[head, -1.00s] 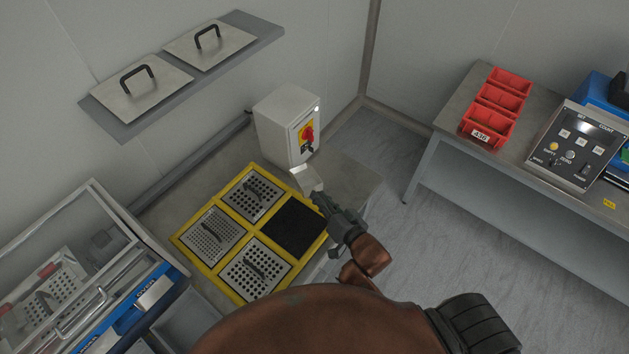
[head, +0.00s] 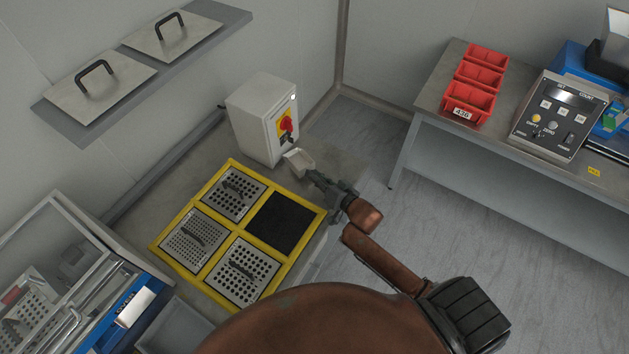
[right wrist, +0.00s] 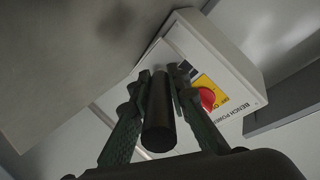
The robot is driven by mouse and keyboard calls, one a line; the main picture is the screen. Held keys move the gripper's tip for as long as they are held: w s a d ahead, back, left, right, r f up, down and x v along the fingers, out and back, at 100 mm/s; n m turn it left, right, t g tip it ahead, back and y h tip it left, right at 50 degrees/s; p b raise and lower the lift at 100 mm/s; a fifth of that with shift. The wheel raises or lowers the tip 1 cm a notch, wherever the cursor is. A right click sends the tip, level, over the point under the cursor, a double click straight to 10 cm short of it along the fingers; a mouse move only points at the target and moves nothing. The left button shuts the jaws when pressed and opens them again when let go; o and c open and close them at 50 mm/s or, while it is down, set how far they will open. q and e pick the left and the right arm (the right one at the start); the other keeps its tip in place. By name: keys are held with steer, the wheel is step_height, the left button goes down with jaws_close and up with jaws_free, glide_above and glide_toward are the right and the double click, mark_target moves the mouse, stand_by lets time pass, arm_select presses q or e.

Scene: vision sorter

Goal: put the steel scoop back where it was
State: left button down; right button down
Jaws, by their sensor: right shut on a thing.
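The steel scoop (head: 299,161) shows in the head view with its shiny pan just right of the foot of the power box. My right gripper (head: 316,177) is shut on the scoop's handle, above the bench's right part, beside the yellow frame. In the right wrist view the dark round handle (right wrist: 158,122) stands between the two fingers of the right gripper (right wrist: 165,90). Whether the pan touches the bench I cannot tell. My left gripper is not in view.
A white power box (head: 262,120) with a red switch stands behind the yellow frame (head: 176,268), which holds three perforated plates and one black square. Red bins (head: 468,100) and a control panel (head: 556,120) are on the right table. A wall shelf (head: 75,130) holds two handled lids.

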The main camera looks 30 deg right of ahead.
steer(key=shift+w+d+f, duration=0.15)
steer(key=shift+w+f, duration=0.05)
steer(key=shift+f, duration=0.05)
step_height(320, 180, down, 4)
steer(key=shift+w+d+r+b, duration=0.1)
steer(key=shift+w+r+b, duration=0.1)
steer(key=shift+b, duration=0.55)
steer(key=shift+r, duration=0.1)
steer(key=c, duration=1.8)
jaws_free()
steer(key=shift+s, duration=0.1)
steer(key=shift+c, duration=0.2)
steer(key=shift+s, duration=0.15)
steer(key=p+v, duration=0.2)
steer(key=v, duration=0.9)
steer(key=shift+s+r, duration=0.1)
steer(key=shift+s, duration=0.2)
